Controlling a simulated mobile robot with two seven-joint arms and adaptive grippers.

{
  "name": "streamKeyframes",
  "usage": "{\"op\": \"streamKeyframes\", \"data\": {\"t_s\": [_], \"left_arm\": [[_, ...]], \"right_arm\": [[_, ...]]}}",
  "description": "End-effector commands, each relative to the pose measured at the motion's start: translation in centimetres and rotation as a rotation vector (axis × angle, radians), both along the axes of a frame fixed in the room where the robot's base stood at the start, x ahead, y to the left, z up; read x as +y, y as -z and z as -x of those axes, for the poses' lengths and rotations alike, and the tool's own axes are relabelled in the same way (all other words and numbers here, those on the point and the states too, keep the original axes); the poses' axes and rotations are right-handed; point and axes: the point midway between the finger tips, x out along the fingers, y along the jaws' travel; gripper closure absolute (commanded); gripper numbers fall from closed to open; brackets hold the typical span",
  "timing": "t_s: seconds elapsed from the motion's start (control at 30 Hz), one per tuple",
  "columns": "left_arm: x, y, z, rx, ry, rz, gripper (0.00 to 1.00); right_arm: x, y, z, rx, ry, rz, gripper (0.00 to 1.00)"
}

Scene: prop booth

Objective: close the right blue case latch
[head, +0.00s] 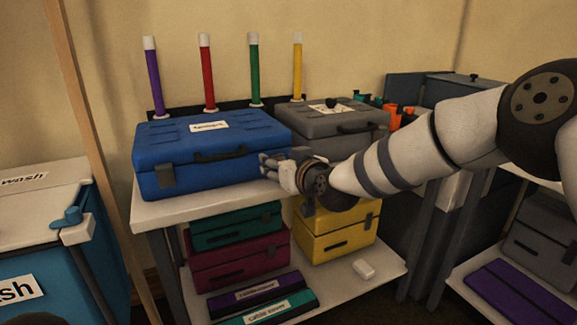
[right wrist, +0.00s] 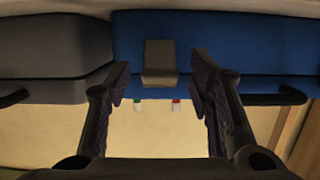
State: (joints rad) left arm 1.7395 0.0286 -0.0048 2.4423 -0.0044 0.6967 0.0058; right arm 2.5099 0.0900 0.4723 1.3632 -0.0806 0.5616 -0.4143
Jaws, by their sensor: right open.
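The blue case (head: 210,150) lies with its lid down on the white top of the shelf unit. Its left grey latch (head: 165,175) shows on the front. Its right latch is hidden behind my right gripper (head: 275,167) in the head view. The upside-down right wrist view shows this grey latch (right wrist: 160,62) across the seam of the blue case (right wrist: 245,45). My right gripper (right wrist: 160,78) is open and empty, its fingers on either side of the latch in that picture. I cannot tell whether the latch is fastened or whether the fingers touch the case. My left gripper is not seen.
A grey case (head: 330,122) stands close to the right of the blue case. Behind them rise purple, red, green and yellow sticks. Green (head: 235,230), maroon (head: 235,262) and yellow (head: 335,232) cases fill the shelf below. A wooden post (head: 95,140) stands at the left.

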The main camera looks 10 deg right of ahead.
Motion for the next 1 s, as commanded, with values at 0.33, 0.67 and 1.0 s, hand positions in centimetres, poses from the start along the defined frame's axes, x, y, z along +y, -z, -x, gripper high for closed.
{"op": "streamKeyframes", "data": {"t_s": [0.33,0.67,1.0], "left_arm": [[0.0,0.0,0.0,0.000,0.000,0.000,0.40],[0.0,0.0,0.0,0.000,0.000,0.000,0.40],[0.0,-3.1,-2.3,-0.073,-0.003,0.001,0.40]], "right_arm": [[-2.5,-1.9,7.6,0.000,0.001,-0.001,0.52],[-3.3,-2.5,10.1,0.000,0.001,0.000,0.52],[-4.6,-0.8,11.3,-0.120,0.045,-0.011,0.52]]}}
